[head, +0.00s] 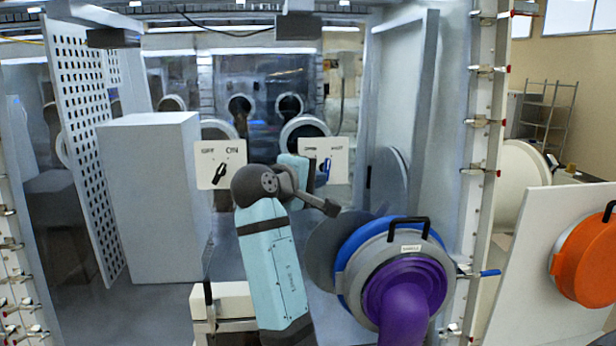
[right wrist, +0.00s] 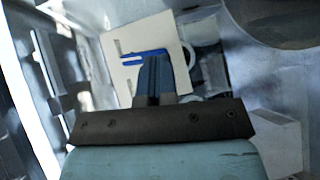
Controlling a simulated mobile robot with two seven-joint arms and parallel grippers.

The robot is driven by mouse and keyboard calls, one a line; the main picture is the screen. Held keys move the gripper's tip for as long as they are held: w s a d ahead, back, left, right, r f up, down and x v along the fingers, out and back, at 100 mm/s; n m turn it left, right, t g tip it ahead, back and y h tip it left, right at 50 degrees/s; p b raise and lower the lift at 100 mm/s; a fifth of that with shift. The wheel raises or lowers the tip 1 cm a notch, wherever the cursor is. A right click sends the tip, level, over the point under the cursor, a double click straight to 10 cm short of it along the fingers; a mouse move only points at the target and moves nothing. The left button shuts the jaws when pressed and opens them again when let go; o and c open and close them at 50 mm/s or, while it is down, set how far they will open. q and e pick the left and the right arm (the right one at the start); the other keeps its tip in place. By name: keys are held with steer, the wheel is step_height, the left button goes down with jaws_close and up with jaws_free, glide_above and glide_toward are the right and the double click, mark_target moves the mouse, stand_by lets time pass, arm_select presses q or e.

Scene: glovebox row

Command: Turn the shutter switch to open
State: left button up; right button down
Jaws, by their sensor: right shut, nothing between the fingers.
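The shutter switch is a white plate (head: 338,150) on the far wall, with two small labels along its top, too blurred to read surely, and a blue lever (head: 327,168). In the right wrist view the plate (right wrist: 170,38) is turned, and the blue lever (right wrist: 137,57) lies across it. My right gripper (head: 321,177) is shut and empty in front of the plate. In the right wrist view its closed fingertips (right wrist: 154,62) overlap the lever; I cannot tell whether they touch. Which label the lever points to is unclear. My left gripper is not in view.
A second white plate (head: 208,153) with a black knob, marked OFF and ON, is to the left. A grey block (head: 152,200) and a perforated panel (head: 75,120) stand at left. A purple-sleeved port (head: 390,262) with a blue ring is at right.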

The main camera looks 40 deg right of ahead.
steer(key=shift+d+f+n+h, duration=0.1)
steer(key=shift+f+n+h, duration=0.05)
steer(key=shift+n+h, duration=0.25)
steer(key=shift+s, duration=0.1)
stand_by(0.6)
